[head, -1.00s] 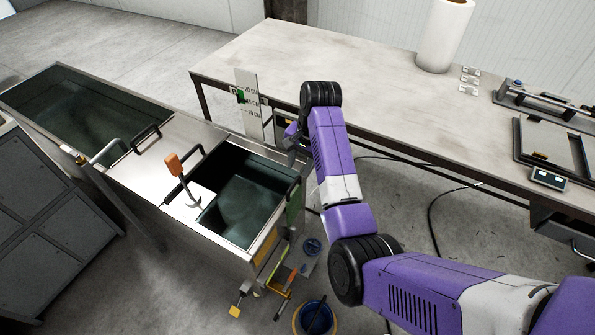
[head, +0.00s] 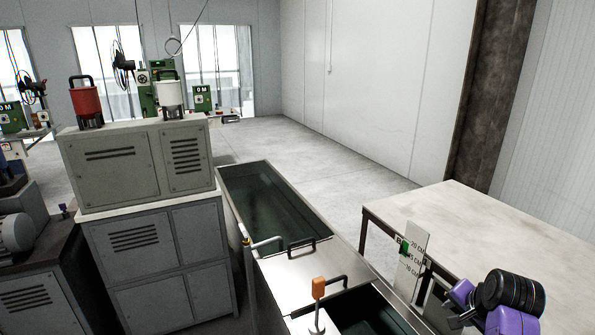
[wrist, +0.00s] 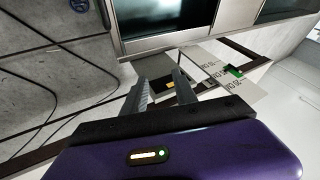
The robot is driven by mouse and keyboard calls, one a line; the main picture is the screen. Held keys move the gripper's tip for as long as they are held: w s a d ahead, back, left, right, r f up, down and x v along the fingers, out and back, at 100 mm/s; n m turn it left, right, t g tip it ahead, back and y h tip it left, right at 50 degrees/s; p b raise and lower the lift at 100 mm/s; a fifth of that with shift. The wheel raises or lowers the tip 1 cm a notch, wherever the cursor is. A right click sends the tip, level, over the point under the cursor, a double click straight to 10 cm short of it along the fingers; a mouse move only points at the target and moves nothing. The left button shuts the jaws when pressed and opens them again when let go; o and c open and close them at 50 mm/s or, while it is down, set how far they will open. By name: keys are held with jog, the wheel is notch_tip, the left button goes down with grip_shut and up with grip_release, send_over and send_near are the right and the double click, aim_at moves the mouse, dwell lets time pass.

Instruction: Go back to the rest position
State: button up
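My gripper (head: 457,308) shows at the lower right of the head view, with my purple arm mostly cut off by the frame edge. It is by the near tank's right side, close to the ruled plate (head: 412,258). In the wrist view my gripper (wrist: 161,76) has its two grey fingers apart, with nothing between them. The ruled plate with a green slider (wrist: 234,71) shows to the right of the fingers, apart from them. The exact distance from the fingers to the tank is unclear.
The long metal water tank (head: 340,258) runs through the middle. A pale table (head: 470,225) stands to the right. Grey cabinets (head: 150,240) stand left of the tank, with a red container (head: 87,103) and a white one (head: 170,95) on top.

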jog(key=s+a+r+n+t, duration=0.2)
jog(key=s+a+n, duration=0.2)
jog(key=s, duration=1.1)
jog(key=s+a+r+n+t+y, duration=0.1)
jog(key=s+a+r+n+t, duration=0.1)
jog(key=s+a, duration=0.8)
jog(key=s+a+r+n+t, duration=0.2)
jog(key=s+a+n+t, duration=0.2)
jog(key=s, duration=1.8)
jog(key=a+n, duration=0.1)
jog(key=a, duration=0.2)
jog(key=shift+n+y+b, duration=0.3)
jog(key=shift+n+b, duration=0.05)
jog(key=shift+n, duration=0.05)
